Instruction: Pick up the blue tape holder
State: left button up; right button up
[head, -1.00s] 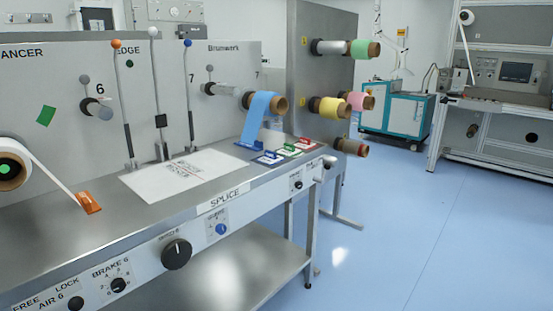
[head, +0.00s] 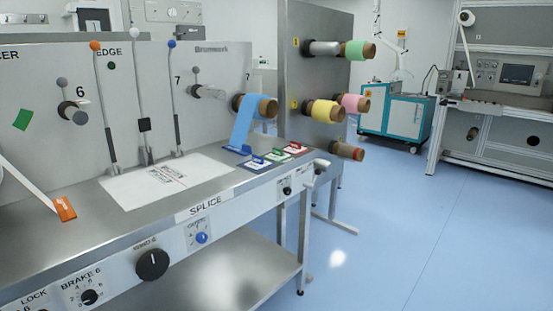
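The blue tape holder (head: 255,163) sits on the steel bench top, near its right end. It is the leftmost of a row, with a green holder (head: 275,154) and a red holder (head: 296,148) to its right. A blue tape roll (head: 255,105) hangs on the panel behind, and its strip runs down to a blue piece (head: 238,149) just behind the blue holder. Neither of my grippers shows in the head view.
The steel bench (head: 130,222) has a white printed sheet (head: 165,180) and an orange clip (head: 64,208) on top. Knobs line its front edge. Yellow, pink and green rolls stick out from a grey panel behind. The blue floor (head: 400,240) to the right is clear.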

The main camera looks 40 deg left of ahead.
aim_at(257, 164)
jog(key=i, duration=2.85)
jog(key=u, duration=3.3)
